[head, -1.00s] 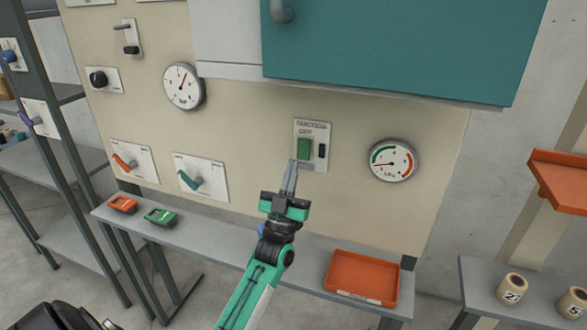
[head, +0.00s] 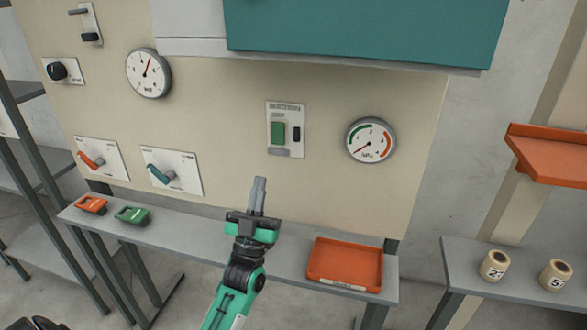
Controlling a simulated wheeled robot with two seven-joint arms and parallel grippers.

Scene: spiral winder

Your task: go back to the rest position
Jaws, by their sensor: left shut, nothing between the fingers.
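My left gripper (head: 259,186) is in the middle of the head view, its fingers together and pointing up at the panel. It is shut and holds nothing. It is below and apart from the switch plate (head: 285,130), which carries a green button (head: 278,133) and a small dark part to its right. The beige panel (head: 240,110) stands behind the gripper. My right gripper does not show.
A grey shelf (head: 200,238) runs below the panel with an orange tray (head: 345,263), an orange item (head: 91,205) and a green item (head: 132,215). Two gauges and two levers are on the panel. Numbered rolls (head: 494,265) stand on a bench at right.

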